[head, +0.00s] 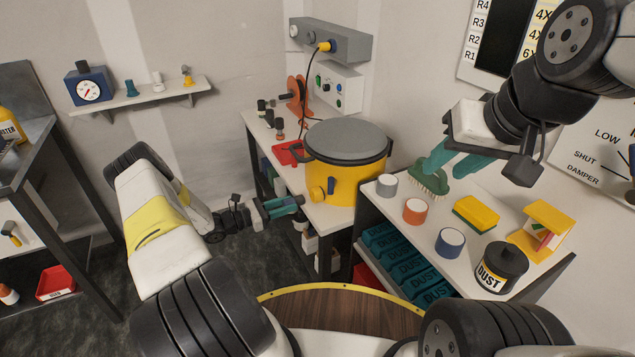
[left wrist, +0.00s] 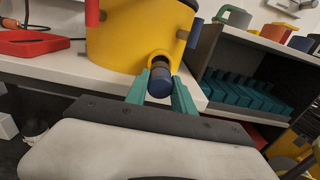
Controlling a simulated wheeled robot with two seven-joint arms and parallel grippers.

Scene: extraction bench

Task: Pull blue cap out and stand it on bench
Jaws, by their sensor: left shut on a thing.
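The blue cap (left wrist: 159,84) sits between the teal fingers of my left gripper (left wrist: 161,97), in front of the round opening of a yellow port on the drum. The left gripper is shut on it. In the head view, my left gripper (head: 282,207) is just left of the yellow port (head: 318,193), low on the yellow drum (head: 350,178) with a grey lid. I cannot tell if the cap's far end is still inside the port. My right gripper (head: 452,163) is open above the right bench, its fingers close to a green brush (head: 428,180).
The bench (head: 335,215) has a little bare top in front of the drum. A red tray (head: 288,153) lies left of the drum. The right bench holds grey, orange and blue-sided cups (head: 450,243), a yellow sponge (head: 476,213) and a DUST jar (head: 499,270).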

